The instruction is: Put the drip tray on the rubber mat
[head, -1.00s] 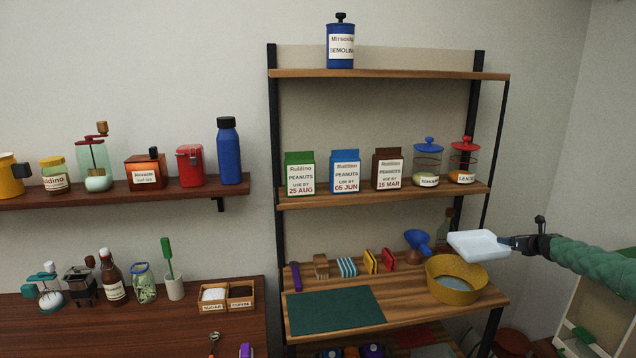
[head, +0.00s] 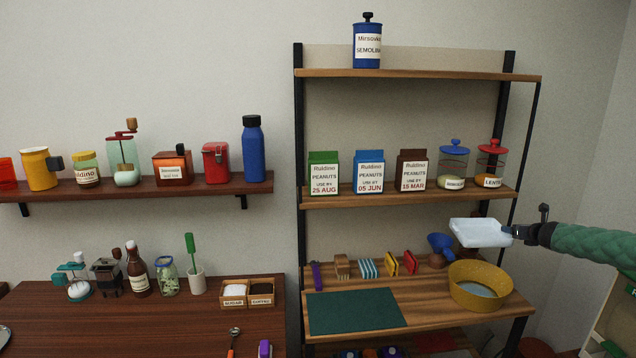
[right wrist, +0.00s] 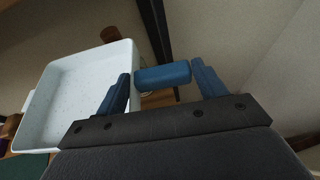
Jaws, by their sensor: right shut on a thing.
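The white drip tray (head: 479,233) is held in the air above the yellow basin at the right of the shelf unit. My right gripper (head: 513,233) is shut on its right end. In the right wrist view the drip tray (right wrist: 80,95) shows its shallow inside, which looks empty, and the blue fingers of my right gripper (right wrist: 165,85) close around a blue piece at its side. The dark green rubber mat (head: 355,311) lies flat on the wooden lower shelf, left of and below the tray, with nothing on it. My left gripper is not in view.
The yellow basin (head: 479,287) stands right of the mat. A blue funnel (head: 441,243), coloured sponges or brushes (head: 368,267) and a purple item (head: 316,276) line the shelf behind the mat. The shelf with peanut cartons (head: 369,172) is above.

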